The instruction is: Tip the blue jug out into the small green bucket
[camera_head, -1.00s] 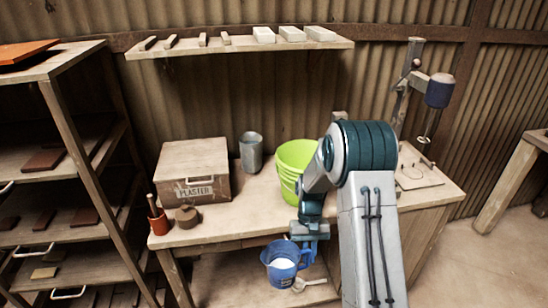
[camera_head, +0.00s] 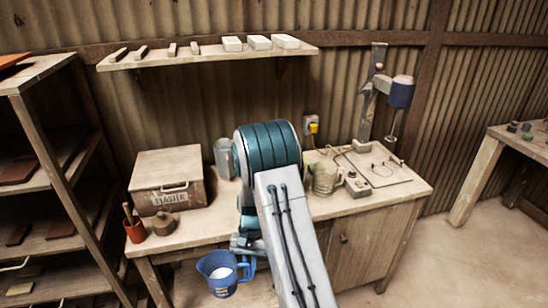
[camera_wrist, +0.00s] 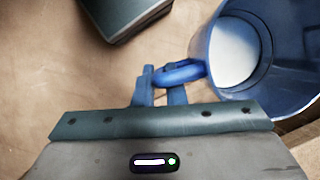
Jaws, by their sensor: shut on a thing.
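The blue jug (camera_head: 219,276) hangs upright in front of the table's front edge, with white content showing inside. In the wrist view the jug (camera_wrist: 294,62) is at the upper right, its handle between my fingers. My gripper (camera_head: 243,246) is shut on that handle, and it also shows in the wrist view (camera_wrist: 160,92).
A plaster box (camera_head: 165,190), a red pot with tools (camera_head: 135,230) and a grey metal can (camera_head: 223,157) stand on the table. A wooden rack (camera_head: 65,150) stands left, a wall shelf (camera_head: 205,60) above.

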